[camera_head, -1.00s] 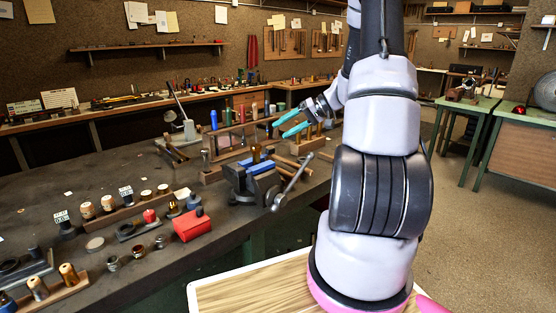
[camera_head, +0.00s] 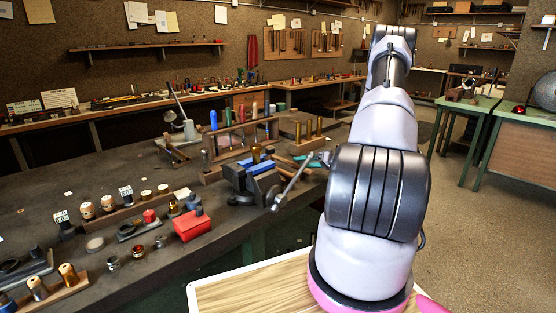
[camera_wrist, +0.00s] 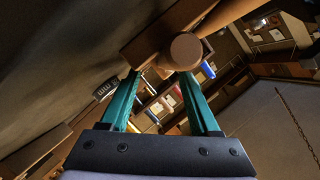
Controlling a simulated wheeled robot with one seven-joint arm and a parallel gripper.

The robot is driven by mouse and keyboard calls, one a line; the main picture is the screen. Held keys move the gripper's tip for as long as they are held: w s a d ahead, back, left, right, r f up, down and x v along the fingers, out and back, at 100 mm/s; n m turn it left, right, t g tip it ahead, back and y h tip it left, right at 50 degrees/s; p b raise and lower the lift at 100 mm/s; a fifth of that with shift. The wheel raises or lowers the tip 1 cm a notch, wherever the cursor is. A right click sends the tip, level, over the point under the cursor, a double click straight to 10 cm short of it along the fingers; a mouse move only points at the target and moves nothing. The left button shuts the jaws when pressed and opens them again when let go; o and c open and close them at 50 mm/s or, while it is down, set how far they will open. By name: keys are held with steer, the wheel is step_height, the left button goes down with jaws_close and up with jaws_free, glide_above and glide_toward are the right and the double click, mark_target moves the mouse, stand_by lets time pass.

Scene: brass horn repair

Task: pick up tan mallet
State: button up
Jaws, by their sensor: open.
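In the wrist view, a brown wooden block with a round tan end (camera_wrist: 185,50) lies just beyond my fingertips. It looks like a mallet, but I cannot tell for sure that it is the tan mallet. My gripper (camera_wrist: 158,82) has its two teal fingers spread apart, with nothing visibly held between them. In the head view, a tan wooden handle (camera_head: 284,161) lies beside the vise. A teal part of my gripper (camera_head: 316,160) shows low at the bench's right edge, just right of the handle. My arm hides the rest of the gripper.
The vise (camera_head: 250,178) with blue jaws stands left of the gripper, its lever (camera_head: 292,183) reaching toward my arm. A wooden rack (camera_head: 240,138) with coloured handles stands behind. Open floor (camera_head: 480,220) lies to the right.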

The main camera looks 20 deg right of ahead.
mark_target(289, 161)
steer(key=shift+r+x, duration=0.15)
steer(key=shift+x, duration=1.4)
steer(key=shift+r+x, duration=0.15)
steer(key=shift+x, duration=1.4)
steer(key=shift+a, duration=0.15)
jaws_close()
